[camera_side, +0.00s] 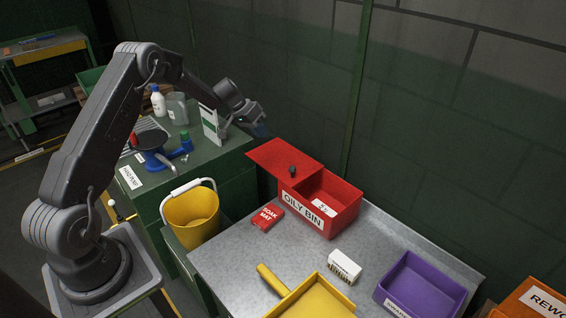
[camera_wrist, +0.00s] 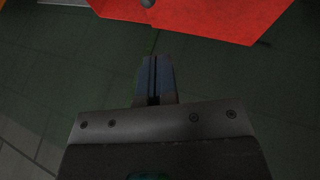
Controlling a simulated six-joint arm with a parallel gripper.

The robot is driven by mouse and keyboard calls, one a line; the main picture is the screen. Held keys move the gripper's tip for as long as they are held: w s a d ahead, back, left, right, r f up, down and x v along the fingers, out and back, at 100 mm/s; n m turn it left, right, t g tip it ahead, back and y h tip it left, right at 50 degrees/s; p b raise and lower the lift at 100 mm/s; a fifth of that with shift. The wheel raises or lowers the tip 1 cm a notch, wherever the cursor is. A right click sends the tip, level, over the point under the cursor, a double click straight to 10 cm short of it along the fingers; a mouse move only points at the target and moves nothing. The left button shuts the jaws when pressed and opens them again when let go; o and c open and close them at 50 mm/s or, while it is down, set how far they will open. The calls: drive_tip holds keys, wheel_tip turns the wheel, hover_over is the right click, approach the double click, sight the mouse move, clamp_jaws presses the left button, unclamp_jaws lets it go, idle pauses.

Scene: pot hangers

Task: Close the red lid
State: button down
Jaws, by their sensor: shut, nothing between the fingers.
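The red lid (camera_side: 283,157) is slid to the left on the red box (camera_side: 322,204) labelled "OILY BIN", with a small dark knob (camera_side: 292,170) on it. The right part of the box is uncovered and something white shows inside. My gripper (camera_side: 262,131) is above and to the left of the lid, apart from it. In the wrist view my gripper (camera_wrist: 154,62) has its fingers together and empty, with the red lid (camera_wrist: 205,18) beyond the tips and its knob (camera_wrist: 147,3) at the top edge.
On the grey table (camera_side: 236,268) are a red "SOAK MAT" packet (camera_side: 268,218), a white block (camera_side: 344,267), a yellow tray (camera_side: 315,300) and a purple bin (camera_side: 420,287). A yellow bucket (camera_side: 192,215) stands left. A green cabinet (camera_side: 205,165) with bottles stands behind.

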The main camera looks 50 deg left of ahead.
wheel_tip(320, 180, down, 3)
drive_tip(key=a, duration=0.2)
hover_over(283, 175)
drive_tip(key=a, duration=0.4)
drive_tip(key=f, duration=0.9)
drive_tip(key=shift+s+d+f, duration=0.15)
drive_tip(key=shift+s+f, duration=0.05)
drive_tip(key=shift+s, duration=0.05)
drive_tip(key=shift+w+d, duration=0.2)
drive_tip(key=shift+d, duration=1)
drive_tip(key=shift+w+d+f, duration=0.1)
drive_tip(key=shift+d+f, duration=0.05)
drive_tip(key=shift+d, duration=0.45)
drive_tip(key=d, duration=1.9)
drive_tip(key=shift+d, duration=0.25)
drive_tip(key=shift+d, duration=0.1)
